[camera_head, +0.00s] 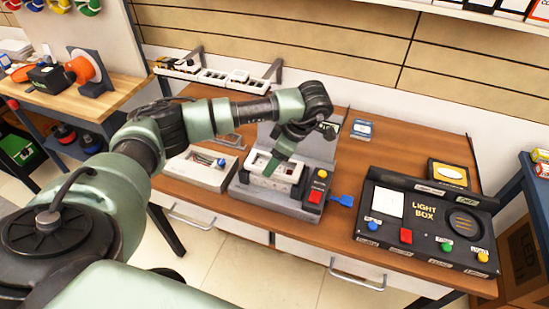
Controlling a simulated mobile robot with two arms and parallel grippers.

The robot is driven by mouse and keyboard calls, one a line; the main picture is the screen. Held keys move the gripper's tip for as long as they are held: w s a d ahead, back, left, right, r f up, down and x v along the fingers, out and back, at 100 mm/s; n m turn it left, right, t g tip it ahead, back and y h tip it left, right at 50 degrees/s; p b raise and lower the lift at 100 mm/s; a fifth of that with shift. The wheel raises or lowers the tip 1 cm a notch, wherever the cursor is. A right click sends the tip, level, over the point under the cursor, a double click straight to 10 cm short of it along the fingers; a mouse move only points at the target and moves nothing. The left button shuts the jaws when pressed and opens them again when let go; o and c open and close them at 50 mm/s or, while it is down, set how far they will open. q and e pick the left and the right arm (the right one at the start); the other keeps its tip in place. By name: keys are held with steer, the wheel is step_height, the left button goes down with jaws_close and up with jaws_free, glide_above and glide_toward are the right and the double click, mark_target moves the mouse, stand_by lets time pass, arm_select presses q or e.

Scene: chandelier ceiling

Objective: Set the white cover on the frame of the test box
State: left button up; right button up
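The grey test box (312,211) stands near the front middle of the wooden table, with a red and a yellow button at its right side. A white rectangular part (258,181) sits in its recess; I cannot tell whether this is the frame alone or the frame with the white cover. My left arm reaches in from the left and bends down over the box. Its gripper (272,167) points down at the white part, with the fingertips small and partly hidden. Whether it is open or holds something is unclear. My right gripper is out of view.
A white tray (176,173) with small parts lies left of the box. A blue connector (343,201) sticks out at its right. A black light box (425,262) fills the table's right side. A wall rack (215,78) is behind. Table behind the light box is mostly clear.

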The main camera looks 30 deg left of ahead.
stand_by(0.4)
arm_select(q)
steer(key=shift+f, duration=0.25)
steer(key=shift+f+b, duration=0.35)
steer(key=shift+b, duration=0.15)
steer(key=shift+f, duration=0.15)
stand_by(0.4)
steer(key=o, duration=1.4)
steer(key=shift+o, duration=0.2)
